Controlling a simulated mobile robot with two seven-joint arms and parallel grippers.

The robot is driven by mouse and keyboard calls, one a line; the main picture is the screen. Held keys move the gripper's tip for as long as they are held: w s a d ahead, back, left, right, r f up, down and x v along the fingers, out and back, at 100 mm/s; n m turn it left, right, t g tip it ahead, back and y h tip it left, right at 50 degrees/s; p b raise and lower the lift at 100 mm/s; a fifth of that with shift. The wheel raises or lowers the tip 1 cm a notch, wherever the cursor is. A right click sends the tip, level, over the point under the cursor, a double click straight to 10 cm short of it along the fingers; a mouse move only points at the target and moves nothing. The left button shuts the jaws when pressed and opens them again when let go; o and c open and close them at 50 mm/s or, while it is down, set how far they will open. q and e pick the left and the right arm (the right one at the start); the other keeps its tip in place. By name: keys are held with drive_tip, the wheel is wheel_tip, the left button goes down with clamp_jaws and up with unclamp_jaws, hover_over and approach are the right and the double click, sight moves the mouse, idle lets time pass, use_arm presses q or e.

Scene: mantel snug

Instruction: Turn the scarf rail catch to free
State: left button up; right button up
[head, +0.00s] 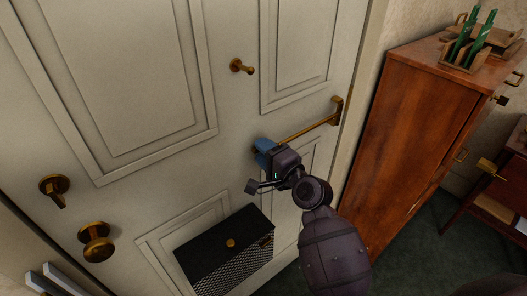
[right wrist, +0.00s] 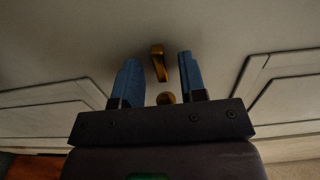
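The brass scarf rail (head: 308,128) is on the pale panelled door, running from a bracket at its right end down to the left. My right gripper (head: 264,152), with blue fingers, is at the rail's left end and hides what is there in the head view. In the right wrist view the two blue fingers (right wrist: 157,82) stand apart. A brass lever-like piece (right wrist: 158,62) shows between them, with a gap on each side. A second brass piece (right wrist: 166,98) is partly hidden by the gripper body. I cannot tell for certain which is the catch.
The door also carries a brass peg (head: 242,66), a brass turn (head: 55,189), a round knob (head: 96,241) and a black mesh-fronted box (head: 225,247). A wooden cabinet (head: 416,130) stands close on the right, with a rack of green items (head: 470,42) on top.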

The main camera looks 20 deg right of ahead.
use_arm(q)
drive_tip(key=shift+s, duration=0.1)
use_arm(e)
drive_tip(key=shift+w, duration=0.1)
clamp_jaws()
use_arm(q)
drive_tip(key=shift+s+a+f, duration=0.1)
drive_tip(key=shift+s+f, duration=0.1)
drive_tip(key=shift+s, duration=0.05)
drive_tip(key=shift+w+r, duration=0.15)
drive_tip(key=shift+r, duration=0.05)
use_arm(e)
drive_tip(key=shift+n, duration=0.3)
use_arm(q)
wheel_tip(320, 180, up, 9)
drive_tip(key=w+p, duration=0.1)
drive_tip(key=p, duration=0.7)
drive_tip(key=shift+w+r+t, duration=0.15)
drive_tip(key=shift+t, duration=0.15)
use_arm(e)
drive_tip(key=n, duration=1.7)
drive_tip(key=shift+n, duration=0.3)
